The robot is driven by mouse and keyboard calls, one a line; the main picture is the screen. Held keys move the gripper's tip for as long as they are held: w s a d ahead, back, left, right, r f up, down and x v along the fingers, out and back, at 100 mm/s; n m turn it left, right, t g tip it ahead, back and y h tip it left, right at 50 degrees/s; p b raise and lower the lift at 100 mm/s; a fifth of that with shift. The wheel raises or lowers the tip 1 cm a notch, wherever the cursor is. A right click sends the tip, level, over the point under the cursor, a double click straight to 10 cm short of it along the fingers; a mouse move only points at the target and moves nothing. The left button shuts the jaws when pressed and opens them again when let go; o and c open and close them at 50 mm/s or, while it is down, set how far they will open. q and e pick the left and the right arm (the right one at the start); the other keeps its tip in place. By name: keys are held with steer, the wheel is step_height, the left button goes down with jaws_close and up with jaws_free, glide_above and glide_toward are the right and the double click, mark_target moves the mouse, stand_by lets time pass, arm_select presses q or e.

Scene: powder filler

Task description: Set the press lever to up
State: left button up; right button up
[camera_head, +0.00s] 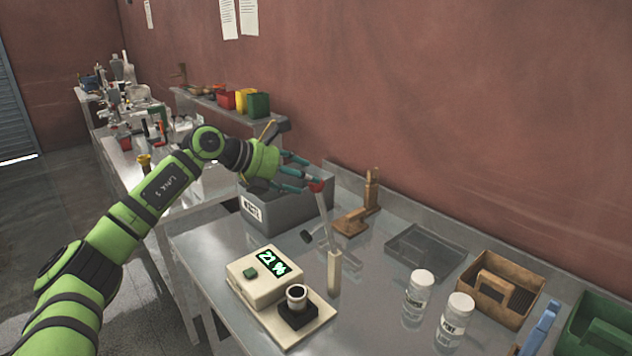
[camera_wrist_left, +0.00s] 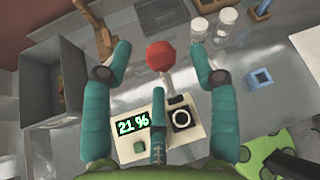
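The press lever is a pale shaft (camera_head: 324,215) with a red ball knob (camera_head: 316,186). It stands steeply upward with a slight lean, above the cream post (camera_head: 334,272) of the filler. The filler (camera_head: 250,274) has a green button and a display reading 21 %. My left gripper (camera_head: 306,174) is at the knob. In the left wrist view the red knob (camera_wrist_left: 160,56) sits between its spread teal fingers (camera_wrist_left: 162,62), with visible gaps on both sides, so it is open. The third finger hides part of the filler (camera_wrist_left: 185,148). My right gripper is not seen.
A small cup (camera_head: 297,296) sits on a black holder beside the post. A grey bin (camera_head: 275,212) stands behind, near my left gripper. Two white-capped jars (camera_head: 418,295) (camera_head: 455,322), a wooden box (camera_head: 500,290) and a clear tray (camera_head: 424,252) are to the right.

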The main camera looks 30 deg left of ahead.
arm_select(q)
steer(key=v, duration=0.6)
steer(key=shift+a, duration=0.45)
steer(key=shift+s+r, duration=0.1)
steer(key=shift+s, duration=0.1)
steer(key=shift+a, duration=0.1)
